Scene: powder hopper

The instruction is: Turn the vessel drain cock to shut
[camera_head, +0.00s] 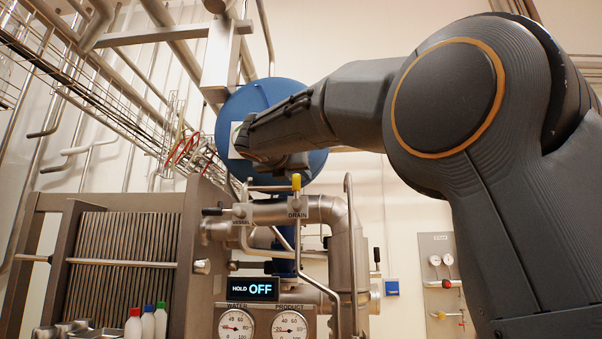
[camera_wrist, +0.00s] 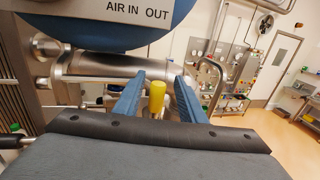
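The drain cock's yellow handle (camera_head: 296,182) stands upright above the plate marked DRAIN (camera_head: 297,211), on the steel pipe in the middle of the head view. In the wrist view the yellow handle (camera_wrist: 157,97) shows between the two blue fingers of my gripper (camera_wrist: 160,78). The fingers are open, with a gap on each side of the handle. I cannot tell how far the handle is from them in depth. In the head view my arm reaches left, above the cock, and the fingers are not clearly visible. The cock's body is hidden in the wrist view.
A plate marked VESSEL (camera_head: 241,219) with a black-tipped lever (camera_head: 212,211) is just left. A blue round cover (camera_head: 262,98) is behind my arm. A bent steel pipe (camera_head: 343,232) stands close right.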

